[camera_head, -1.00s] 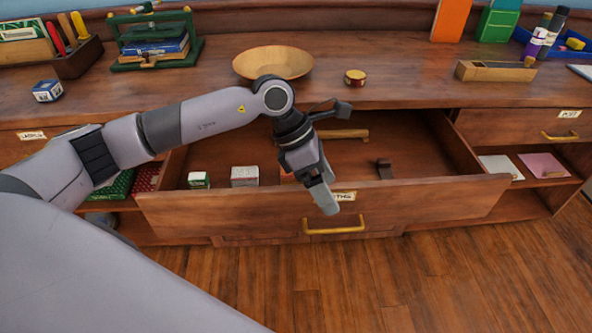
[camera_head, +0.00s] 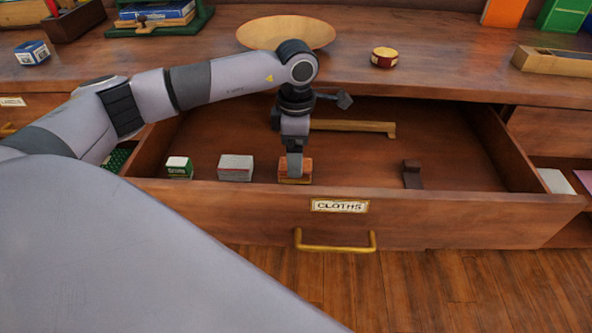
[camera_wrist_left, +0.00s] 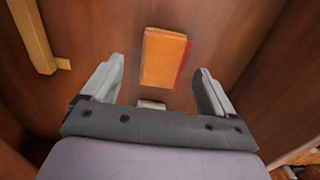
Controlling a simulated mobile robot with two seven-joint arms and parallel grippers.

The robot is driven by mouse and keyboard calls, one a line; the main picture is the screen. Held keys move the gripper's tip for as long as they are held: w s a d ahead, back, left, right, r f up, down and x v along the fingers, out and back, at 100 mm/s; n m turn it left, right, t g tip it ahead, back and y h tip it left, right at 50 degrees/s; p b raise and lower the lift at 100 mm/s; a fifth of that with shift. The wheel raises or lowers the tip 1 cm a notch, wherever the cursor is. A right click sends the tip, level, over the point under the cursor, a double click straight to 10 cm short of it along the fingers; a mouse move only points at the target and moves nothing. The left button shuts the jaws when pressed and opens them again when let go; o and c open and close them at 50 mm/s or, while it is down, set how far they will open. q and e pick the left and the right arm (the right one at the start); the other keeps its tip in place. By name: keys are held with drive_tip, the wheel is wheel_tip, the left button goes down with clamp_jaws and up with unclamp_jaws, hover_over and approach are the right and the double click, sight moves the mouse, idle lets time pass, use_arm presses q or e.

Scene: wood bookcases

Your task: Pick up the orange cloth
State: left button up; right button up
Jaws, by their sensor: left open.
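The orange cloth (camera_wrist_left: 163,58) is a small folded block with a red edge, lying on the drawer floor. In the head view the orange cloth (camera_head: 303,167) is partly hidden behind my left gripper (camera_head: 295,175). In the left wrist view my left gripper (camera_wrist_left: 155,85) is open, with one finger on each side of the cloth's line and the cloth just beyond the fingertips. The gripper points down into the drawer and holds nothing. I cannot tell whether it touches the cloth. My right gripper is not in view.
The open drawer (camera_head: 230,205) is labelled CLOTHS. A bowl (camera_head: 270,33) and a small tin (camera_head: 384,57) stand on the counter behind.

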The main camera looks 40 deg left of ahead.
sight(306, 177)
use_arm(q)
drive_tip(key=f, duration=0.4)
drive_tip(key=shift+s+b, duration=0.2)
drive_tip(key=shift+b, duration=0.15)
drive_tip(key=c, duration=1)
drive_tip(key=shift+c, duration=0.2)
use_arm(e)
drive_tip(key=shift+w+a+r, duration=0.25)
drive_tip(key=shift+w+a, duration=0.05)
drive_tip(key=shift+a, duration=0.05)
use_arm(q)
drive_tip(key=shift+r, duration=0.15)
